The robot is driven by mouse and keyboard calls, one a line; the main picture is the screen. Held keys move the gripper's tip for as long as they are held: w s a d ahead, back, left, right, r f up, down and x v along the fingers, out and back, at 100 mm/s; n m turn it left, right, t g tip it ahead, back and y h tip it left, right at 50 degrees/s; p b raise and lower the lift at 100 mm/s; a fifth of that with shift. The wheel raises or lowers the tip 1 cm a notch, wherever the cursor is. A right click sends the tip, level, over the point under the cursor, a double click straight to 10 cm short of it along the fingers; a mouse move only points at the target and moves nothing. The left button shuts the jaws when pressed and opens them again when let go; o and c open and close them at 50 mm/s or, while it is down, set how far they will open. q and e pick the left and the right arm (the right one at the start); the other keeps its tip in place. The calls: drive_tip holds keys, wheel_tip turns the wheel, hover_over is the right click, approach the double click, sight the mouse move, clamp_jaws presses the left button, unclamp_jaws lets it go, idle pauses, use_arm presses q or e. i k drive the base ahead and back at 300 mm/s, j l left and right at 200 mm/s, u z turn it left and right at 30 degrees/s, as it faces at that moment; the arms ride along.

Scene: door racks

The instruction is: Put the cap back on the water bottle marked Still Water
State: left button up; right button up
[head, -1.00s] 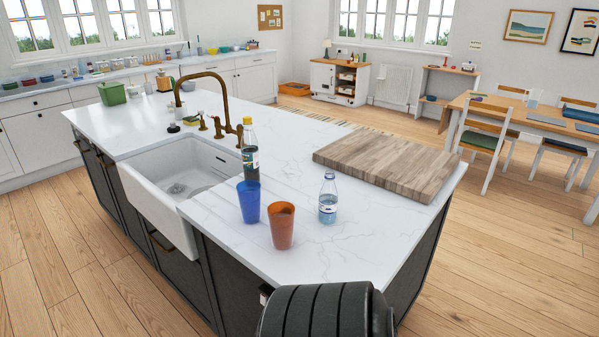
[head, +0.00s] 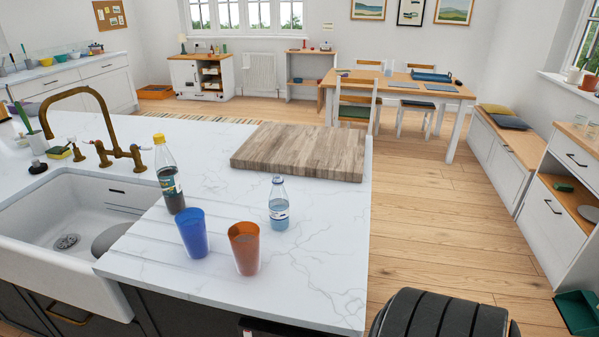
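A small clear bottle with a blue-and-white label (head: 279,208) stands upright on the white marble island top (head: 320,265). Its label is too small to read. I cannot tell whether its narrow top is bare or capped. No loose cap can be made out on the island. A taller dark bottle with a yellow cap (head: 169,178) stands upright to its left, near the sink. Neither of my grippers is in view.
A blue cup (head: 191,232) and an orange cup (head: 244,249) stand in front of the bottles. A thick wooden board (head: 302,150) lies behind. The sink (head: 70,205) and brass tap (head: 105,155) are at left. Open floor (head: 440,230) lies right of the island.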

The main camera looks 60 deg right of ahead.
sight(278, 200)
drive_tip(key=i+j+z, duration=0.1)
drive_tip(key=z, duration=0.4)
drive_tip(key=i+j+z, duration=0.25)
drive_tip(key=z, duration=0.25)
drive_tip(key=i+j+z, duration=0.2)
drive_tip(key=z, duration=0.3)
drive_tip(key=i+j+z, duration=0.1)
drive_tip(key=j+z, duration=0.65)
drive_tip(key=z, duration=0.25)
drive_tip(key=j+z, duration=0.3)
drive_tip(key=i+j, duration=0.05)
drive_tip(key=j, duration=0.1)
